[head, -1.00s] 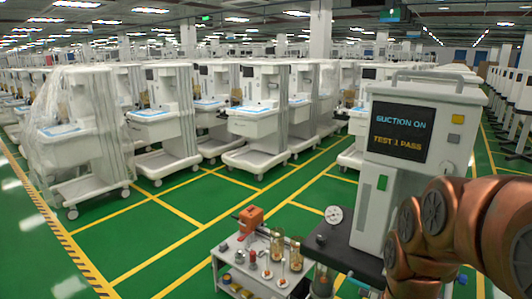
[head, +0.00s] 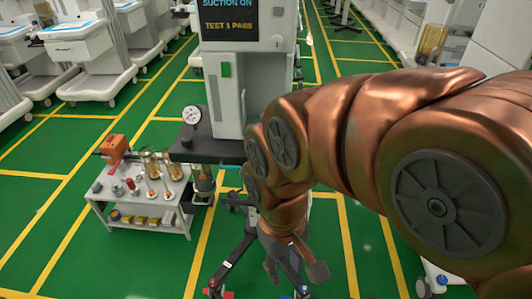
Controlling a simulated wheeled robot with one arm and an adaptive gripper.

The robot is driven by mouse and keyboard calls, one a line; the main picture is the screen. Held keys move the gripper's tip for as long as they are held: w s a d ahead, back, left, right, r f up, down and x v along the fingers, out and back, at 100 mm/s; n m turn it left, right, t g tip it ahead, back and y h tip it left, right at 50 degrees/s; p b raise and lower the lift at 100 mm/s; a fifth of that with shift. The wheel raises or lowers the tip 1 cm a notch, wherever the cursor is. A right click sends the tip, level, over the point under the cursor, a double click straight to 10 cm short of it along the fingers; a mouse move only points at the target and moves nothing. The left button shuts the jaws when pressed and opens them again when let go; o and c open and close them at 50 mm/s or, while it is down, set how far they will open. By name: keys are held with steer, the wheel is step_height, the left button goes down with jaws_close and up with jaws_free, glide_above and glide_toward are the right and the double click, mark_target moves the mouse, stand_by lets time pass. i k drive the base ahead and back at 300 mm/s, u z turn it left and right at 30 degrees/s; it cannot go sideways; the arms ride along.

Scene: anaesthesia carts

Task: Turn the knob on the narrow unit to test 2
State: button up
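The narrow unit (head: 221,98) is a pale upright cabinet left of centre in the head view, standing on a dark shelf. Its screen (head: 229,18) reads "SUCTION ON" and "TEST 1 PASS", its top cut off by the frame. I cannot make out the knob; my copper arm covers the area at the unit's lower right. My gripper (head: 294,271) hangs low in front of the unit, pointing down, below the shelf. Its fingers are spread apart with nothing seen between them.
A round gauge (head: 191,115) stands at the left of the dark shelf (head: 205,150). A small white cart (head: 152,214) with an orange device (head: 114,149) and glass jars stands to the left. Wheeled legs spread on the floor below the unit. Green floor is clear at lower left.

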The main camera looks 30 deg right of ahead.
mark_target(277, 41)
steer(key=z, duration=0.65)
steer(key=k, duration=0.6)
steer(key=z, duration=1.9)
steer(key=i, duration=1.3)
steer(key=u, duration=2.4)
